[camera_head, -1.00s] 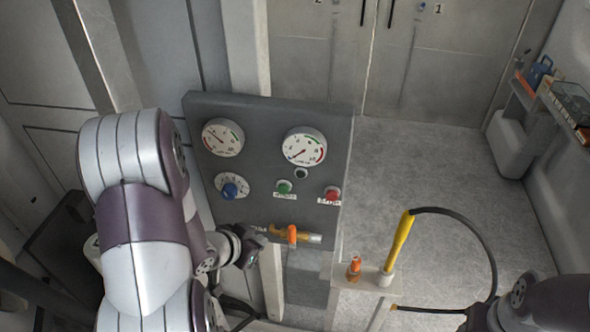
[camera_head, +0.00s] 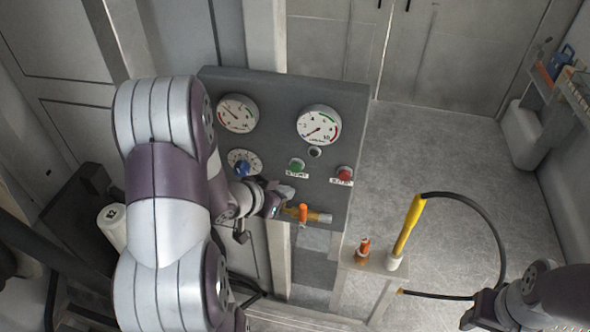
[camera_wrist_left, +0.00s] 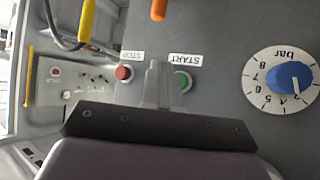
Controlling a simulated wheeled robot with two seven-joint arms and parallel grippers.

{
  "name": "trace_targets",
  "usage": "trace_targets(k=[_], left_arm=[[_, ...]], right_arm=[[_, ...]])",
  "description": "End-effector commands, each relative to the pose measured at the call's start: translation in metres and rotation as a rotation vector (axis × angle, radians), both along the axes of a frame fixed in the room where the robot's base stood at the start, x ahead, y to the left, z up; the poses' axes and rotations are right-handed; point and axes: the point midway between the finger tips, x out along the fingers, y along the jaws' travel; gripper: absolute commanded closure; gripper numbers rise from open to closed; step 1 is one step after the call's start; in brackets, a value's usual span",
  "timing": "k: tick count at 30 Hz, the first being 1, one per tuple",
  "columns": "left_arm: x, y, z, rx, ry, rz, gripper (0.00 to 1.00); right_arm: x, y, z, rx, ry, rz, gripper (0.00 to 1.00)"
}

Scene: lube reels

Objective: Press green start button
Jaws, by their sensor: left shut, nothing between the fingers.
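The green start button (camera_head: 296,164) sits on the grey control panel (camera_head: 270,125), with a START label under it. It also shows in the left wrist view (camera_wrist_left: 183,82), just right of my fingers. My left gripper (camera_head: 284,192) is below and slightly left of the button in the head view, apart from it. In the left wrist view its fingers (camera_wrist_left: 154,75) are shut and empty, pointing toward the panel between the STOP and START labels. My right gripper (camera_head: 476,312) shows only partly at the lower right; its fingers are unclear.
The red stop button (camera_head: 344,174) is right of the green one. A blue knob (camera_head: 243,168) with a dial is on its left, and two gauges are above. An orange-handled valve (camera_head: 303,213) sits below. A yellow nozzle (camera_head: 408,229) with a black hose stands at right.

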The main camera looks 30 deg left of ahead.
Motion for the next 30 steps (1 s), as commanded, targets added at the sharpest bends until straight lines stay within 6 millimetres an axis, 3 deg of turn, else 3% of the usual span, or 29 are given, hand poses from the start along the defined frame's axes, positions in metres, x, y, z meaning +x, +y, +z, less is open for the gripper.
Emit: trace_targets(k=[10,30], left_arm=[[0.034,0.008,0.001,-0.001,0.000,-0.001,1.00],[0.038,0.009,0.000,0.000,0.000,0.000,1.00]], right_arm=[[0.000,0.000,0.006,0.000,0.000,0.000,0.53],[0.000,0.000,0.006,0.000,0.000,0.000,0.53]])
